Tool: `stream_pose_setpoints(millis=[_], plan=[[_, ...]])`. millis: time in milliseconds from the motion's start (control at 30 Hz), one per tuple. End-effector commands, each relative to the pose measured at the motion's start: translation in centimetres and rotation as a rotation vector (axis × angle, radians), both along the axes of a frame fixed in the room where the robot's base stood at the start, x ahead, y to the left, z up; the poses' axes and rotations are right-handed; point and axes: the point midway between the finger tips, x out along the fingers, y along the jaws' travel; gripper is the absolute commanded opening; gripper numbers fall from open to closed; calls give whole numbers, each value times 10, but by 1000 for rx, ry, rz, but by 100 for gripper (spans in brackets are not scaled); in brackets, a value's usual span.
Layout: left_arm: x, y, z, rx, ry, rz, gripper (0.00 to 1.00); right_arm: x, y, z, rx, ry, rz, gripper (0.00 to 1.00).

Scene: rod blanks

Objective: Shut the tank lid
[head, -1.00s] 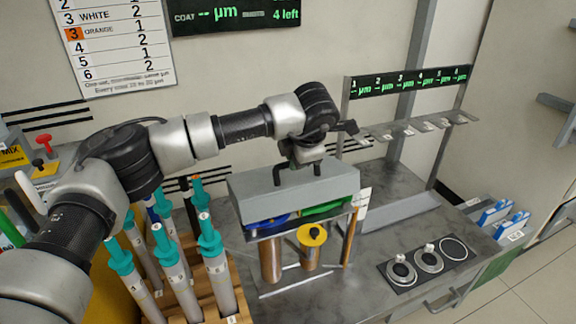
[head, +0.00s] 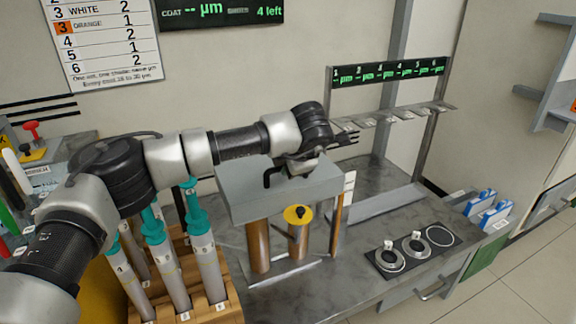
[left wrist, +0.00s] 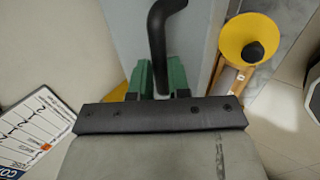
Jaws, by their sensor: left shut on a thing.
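The grey tank lid (head: 285,192) is a box-like cover with a black bar handle (head: 272,177). My left gripper (head: 300,166) is over the lid's top and shut on the handle. In the left wrist view the green finger pads (left wrist: 160,78) close around the black handle (left wrist: 158,32), with the grey lid (left wrist: 195,35) below. My right gripper is not in view.
A yellow disc with a black knob (head: 298,214) is close in front of the lid. Teal-capped tubes (head: 198,225) stand in a wooden rack at left.

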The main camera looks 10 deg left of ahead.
Motion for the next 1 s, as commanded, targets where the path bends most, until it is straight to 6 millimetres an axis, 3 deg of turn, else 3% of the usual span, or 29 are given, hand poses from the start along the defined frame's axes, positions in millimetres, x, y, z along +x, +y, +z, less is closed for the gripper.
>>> stream_pose_setpoints(millis=[33, 367, 400, 533, 1000], plan=[[-9, -8, -23, -4, 51, -13, 0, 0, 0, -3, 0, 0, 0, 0], [-10, -9, -23, -3, 50, -13, 0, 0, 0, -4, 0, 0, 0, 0], [-10, -9, -23, -3, 51, -12, 22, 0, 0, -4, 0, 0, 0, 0], [-10, -8, -23, -4, 51, -14, 42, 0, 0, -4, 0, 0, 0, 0], [-12, -9, -16, -4, 49, -13, 42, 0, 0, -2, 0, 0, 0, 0]])
